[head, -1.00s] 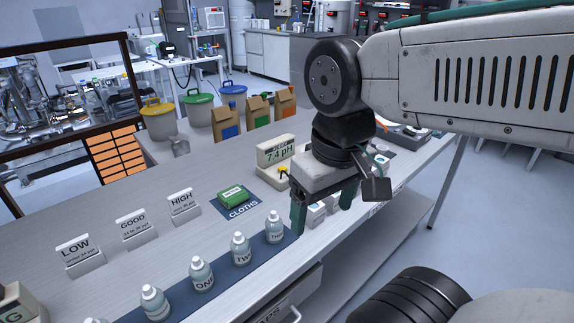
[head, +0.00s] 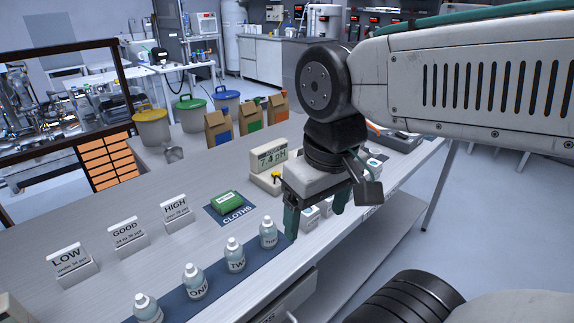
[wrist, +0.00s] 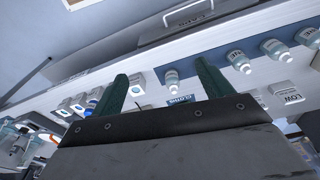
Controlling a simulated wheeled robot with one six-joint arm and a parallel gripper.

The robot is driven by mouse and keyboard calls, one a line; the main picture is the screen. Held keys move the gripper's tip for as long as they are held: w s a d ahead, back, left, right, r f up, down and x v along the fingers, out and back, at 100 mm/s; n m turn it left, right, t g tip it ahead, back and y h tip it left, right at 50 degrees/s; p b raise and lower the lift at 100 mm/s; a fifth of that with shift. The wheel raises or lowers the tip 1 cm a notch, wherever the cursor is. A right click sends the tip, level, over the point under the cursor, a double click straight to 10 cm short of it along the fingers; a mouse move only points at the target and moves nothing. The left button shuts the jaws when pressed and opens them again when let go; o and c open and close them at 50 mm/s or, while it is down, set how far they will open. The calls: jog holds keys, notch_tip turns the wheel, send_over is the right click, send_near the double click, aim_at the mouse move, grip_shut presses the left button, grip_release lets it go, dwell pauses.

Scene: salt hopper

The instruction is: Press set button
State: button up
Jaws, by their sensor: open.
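A white pH meter (head: 268,158) with a display reading about 7.4 pH stands on the bench in the head view. A small yellow part (head: 276,176) shows at its front base. No button marked SET can be made out. My gripper (head: 316,212) points down with its two green fingers apart and nothing between them. It is in front and to the right of the meter, over the bench's front side, near small white boxes (head: 310,218). Part of the meter's right side is near or behind my wrist. In the wrist view my gripper (wrist: 160,78) is also open and empty.
White bottles (head: 235,254) stand on a blue mat along the front edge. A green cloth pack (head: 227,203) lies left of the meter. LOW (head: 70,258), GOOD and HIGH signs stand further left. Paper bags (head: 249,114) and lidded bins (head: 190,110) stand behind.

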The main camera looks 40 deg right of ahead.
grip_shut()
dwell(0.3)
dwell(1.6)
